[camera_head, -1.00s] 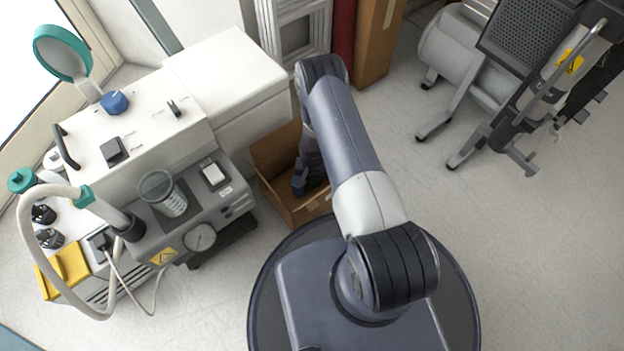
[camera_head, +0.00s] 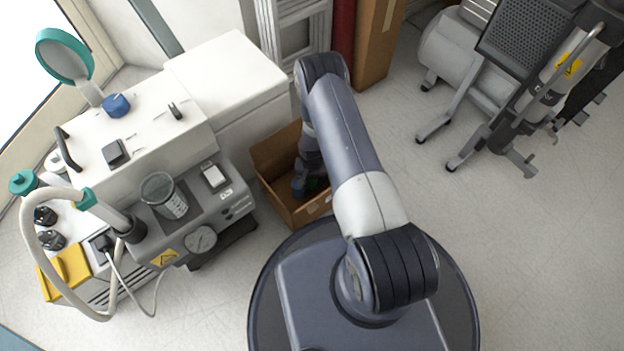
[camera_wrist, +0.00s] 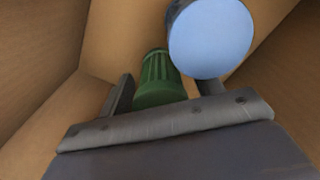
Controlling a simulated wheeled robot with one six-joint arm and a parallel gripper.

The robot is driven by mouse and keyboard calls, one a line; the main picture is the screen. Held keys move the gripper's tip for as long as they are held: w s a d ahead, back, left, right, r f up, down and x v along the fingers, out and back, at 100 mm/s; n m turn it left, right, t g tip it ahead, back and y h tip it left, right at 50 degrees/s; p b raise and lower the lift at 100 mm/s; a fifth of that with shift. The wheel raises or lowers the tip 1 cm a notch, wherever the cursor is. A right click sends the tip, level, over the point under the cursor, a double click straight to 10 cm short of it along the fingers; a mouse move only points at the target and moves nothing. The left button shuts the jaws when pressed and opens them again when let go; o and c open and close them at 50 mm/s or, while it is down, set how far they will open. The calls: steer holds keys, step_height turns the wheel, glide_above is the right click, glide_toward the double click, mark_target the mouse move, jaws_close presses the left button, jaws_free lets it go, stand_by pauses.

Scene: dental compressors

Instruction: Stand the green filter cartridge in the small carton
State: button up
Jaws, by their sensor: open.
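The small carton (camera_head: 312,209) is an open brown box on the floor beside the white cabinet in the head view. My gripper (camera_wrist: 165,86) is down inside it, and brown cardboard walls surround it in the wrist view. The green filter cartridge (camera_wrist: 157,80), ribbed, lies between my two open fingers in the wrist view. Its near end is hidden behind the gripper body. A gap shows on its left side. I cannot tell whether its far end rests on the carton floor. A cylinder with a pale blue round face (camera_wrist: 210,38) is close beside it, partly over the right finger.
The white unit (camera_head: 140,125) with a gauge, beaker and hose stands left of the carton. A tall brown box (camera_head: 378,45) and a red cylinder (camera_head: 343,30) stand behind. A wheeled grey machine (camera_head: 480,80) is at upper right. The floor on the right is clear.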

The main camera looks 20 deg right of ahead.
step_height(320, 180, up, 11)
steer(key=p, duration=0.3)
steer(key=shift+f, duration=0.15)
steer(key=shift+c, duration=0.3)
stand_by(0.5)
